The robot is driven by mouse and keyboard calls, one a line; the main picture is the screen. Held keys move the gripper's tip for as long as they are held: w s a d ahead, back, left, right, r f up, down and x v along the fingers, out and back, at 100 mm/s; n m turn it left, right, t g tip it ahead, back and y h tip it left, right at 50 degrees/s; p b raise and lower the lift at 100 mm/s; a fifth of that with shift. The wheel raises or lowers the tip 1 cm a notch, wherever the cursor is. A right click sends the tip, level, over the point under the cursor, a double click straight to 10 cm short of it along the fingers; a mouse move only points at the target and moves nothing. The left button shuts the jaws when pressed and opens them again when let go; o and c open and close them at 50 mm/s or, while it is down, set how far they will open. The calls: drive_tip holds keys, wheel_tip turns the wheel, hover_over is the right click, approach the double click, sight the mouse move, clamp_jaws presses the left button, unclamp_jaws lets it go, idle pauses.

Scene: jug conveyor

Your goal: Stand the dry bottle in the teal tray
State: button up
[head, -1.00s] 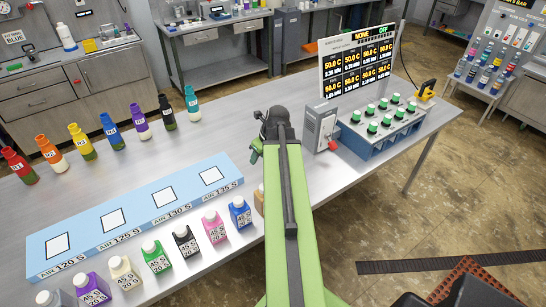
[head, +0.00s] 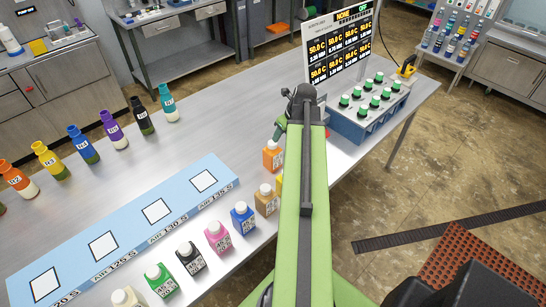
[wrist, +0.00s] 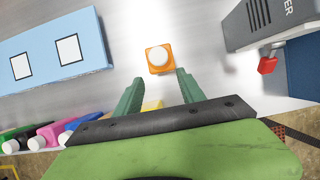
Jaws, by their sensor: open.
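My gripper (wrist: 159,82) is open, with its two green fingers apart over the table in the wrist view. An orange bottle with a white cap (wrist: 160,58) stands just beyond the fingertips, apart from them. A yellow object (wrist: 151,105) shows partly between the fingers, nearer the wrist. In the head view the orange bottle (head: 272,157) stands just left of my arm, which hides much of the gripper. Several bottles stand at the back left, including a teal-topped one (head: 168,103). I cannot tell which bottle is the dry one. I see no teal tray.
A light blue board (head: 130,228) with marked squares lies on the table (head: 225,110). A row of capped bottles, including a blue one (head: 242,217), lines the front edge. A heater box (wrist: 262,22) with a red switch and a green-capped rack (head: 365,122) stand right.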

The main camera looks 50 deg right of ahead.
sight(275, 145)
drive_tip(key=o, duration=0.5)
drive_tip(key=shift+w+a+f, duration=0.15)
drive_tip(key=shift+w+f, duration=0.05)
drive_tip(key=shift+w, duration=0.1)
drive_tip(key=shift+c, duration=0.2)
drive_tip(key=o, duration=0.3)
drive_tip(key=b+x, duration=1.1)
drive_tip(key=shift+s+f, duration=0.15)
drive_tip(key=shift+f, duration=0.2)
drive_tip(key=shift+w+f, duration=0.2)
drive_tip(key=b+x, duration=0.5)
drive_tip(key=shift+f, duration=0.15)
drive_tip(key=shift+r, duration=0.2)
drive_tip(key=c, duration=1.6)
